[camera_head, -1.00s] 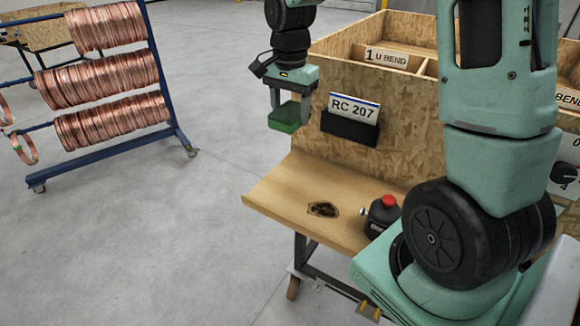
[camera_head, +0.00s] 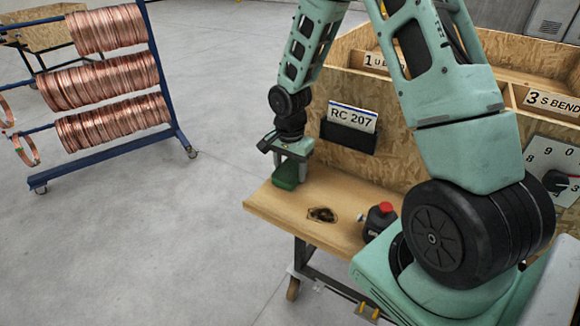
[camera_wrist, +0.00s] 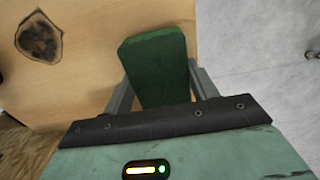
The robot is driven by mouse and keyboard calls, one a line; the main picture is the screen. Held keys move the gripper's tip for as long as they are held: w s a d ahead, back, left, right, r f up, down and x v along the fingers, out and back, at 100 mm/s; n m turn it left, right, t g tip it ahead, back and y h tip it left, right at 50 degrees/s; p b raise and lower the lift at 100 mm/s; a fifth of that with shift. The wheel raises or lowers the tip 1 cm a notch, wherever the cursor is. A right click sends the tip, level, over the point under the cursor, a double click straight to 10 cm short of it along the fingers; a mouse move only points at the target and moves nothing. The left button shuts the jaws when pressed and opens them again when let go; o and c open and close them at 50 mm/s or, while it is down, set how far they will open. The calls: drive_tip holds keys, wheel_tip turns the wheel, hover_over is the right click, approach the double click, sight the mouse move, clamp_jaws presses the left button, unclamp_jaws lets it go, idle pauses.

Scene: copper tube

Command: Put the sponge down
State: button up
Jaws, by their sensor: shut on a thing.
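The green sponge (camera_head: 286,176) is held in my gripper (camera_head: 288,172), low over the left end of the wooden work shelf (camera_head: 262,204). In the wrist view the sponge (camera_wrist: 157,68) sits between the two grey fingers, with its far end over the wood near the shelf's edge. My gripper (camera_wrist: 158,88) is shut on it. I cannot tell whether the sponge's underside touches the wood. A dark burnt-looking stain (camera_head: 322,215) lies on the shelf to the right of the sponge; it also shows in the wrist view (camera_wrist: 40,38).
A black box with a red button (camera_head: 383,219) stands on the shelf, right of the stain. The chipboard wall with the RC 207 sign (camera_head: 352,115) rises behind. A blue rack of copper coils (camera_head: 110,95) stands at the left, with clear floor between.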

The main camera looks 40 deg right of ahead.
sight(290, 169)
drive_tip(key=shift+f, duration=0.1)
drive_tip(key=o, duration=0.9)
wheel_tip(290, 169, up, 12)
drive_tip(key=b, duration=0.2)
drive_tip(key=s+a+r+n, duration=0.1)
drive_tip(key=s+a+n, duration=0.35)
drive_tip(key=a, duration=0.35)
drive_tip(key=s+a+r+n, duration=0.25)
drive_tip(key=a+n, duration=0.25)
drive_tip(key=a, duration=0.3)
drive_tip(key=s+a+n, duration=0.2)
drive_tip(key=s+n, duration=0.2)
drive_tip(key=s, duration=0.1)
drive_tip(key=s+a+n, duration=0.3)
drive_tip(key=s+n, duration=0.1)
drive_tip(key=s, duration=0.2)
drive_tip(key=s+a+n, duration=0.3)
drive_tip(key=s+n, duration=0.1)
drive_tip(key=s, duration=0.2)
drive_tip(key=shift+s+a+f+y, duration=0.1)
drive_tip(key=shift+s+a+y, duration=0.05)
drive_tip(key=shift+a+y, duration=0.15)
